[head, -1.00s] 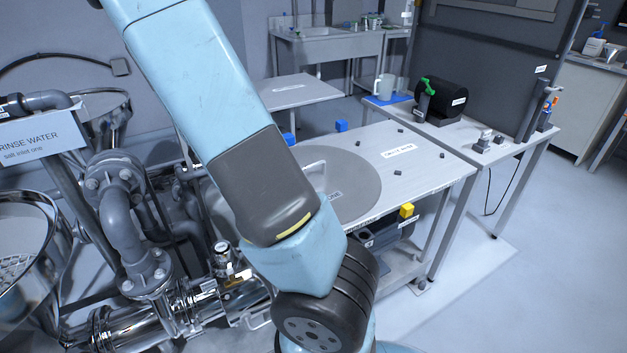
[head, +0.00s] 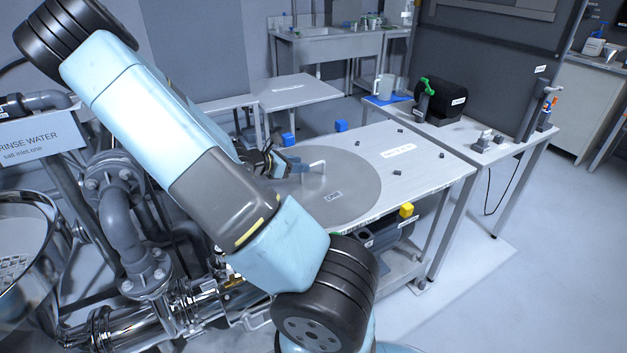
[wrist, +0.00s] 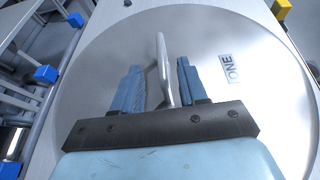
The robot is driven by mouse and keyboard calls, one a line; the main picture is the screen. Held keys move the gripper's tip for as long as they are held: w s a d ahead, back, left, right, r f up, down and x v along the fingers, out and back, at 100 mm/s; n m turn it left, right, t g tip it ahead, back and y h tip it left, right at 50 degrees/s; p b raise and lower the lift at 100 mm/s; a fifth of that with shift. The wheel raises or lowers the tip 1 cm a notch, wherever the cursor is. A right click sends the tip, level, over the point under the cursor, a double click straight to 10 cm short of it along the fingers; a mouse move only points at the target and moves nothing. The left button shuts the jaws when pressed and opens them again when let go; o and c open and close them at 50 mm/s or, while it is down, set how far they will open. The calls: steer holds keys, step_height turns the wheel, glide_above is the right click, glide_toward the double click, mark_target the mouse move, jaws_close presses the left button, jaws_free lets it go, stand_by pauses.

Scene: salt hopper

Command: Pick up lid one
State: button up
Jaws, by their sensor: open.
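Lid one is a round grey metal lid (head: 350,200) lying flat on the grey table, with a raised bar handle (head: 308,172) and a label reading ONE. The lid fills much of the wrist view (wrist: 250,120). My gripper (head: 287,165) is at the lid's left part, near the handle. In the wrist view my gripper (wrist: 160,80) is open, with one blue finger on each side of the handle (wrist: 163,62). I cannot tell whether either finger touches the handle. The lid's near left edge is hidden behind my arm in the head view.
Blue blocks (head: 341,126) stand at the table's back edge, and a yellow block (head: 406,210) is at its front. Small dark pieces (head: 398,172) lie right of the lid. Pipes and a valve (head: 125,220) crowd the left.

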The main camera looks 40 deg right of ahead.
mark_target(313, 165)
steer(key=shift+x, duration=3.3)
steer(key=shift+s+f, duration=0.1)
jaws_close()
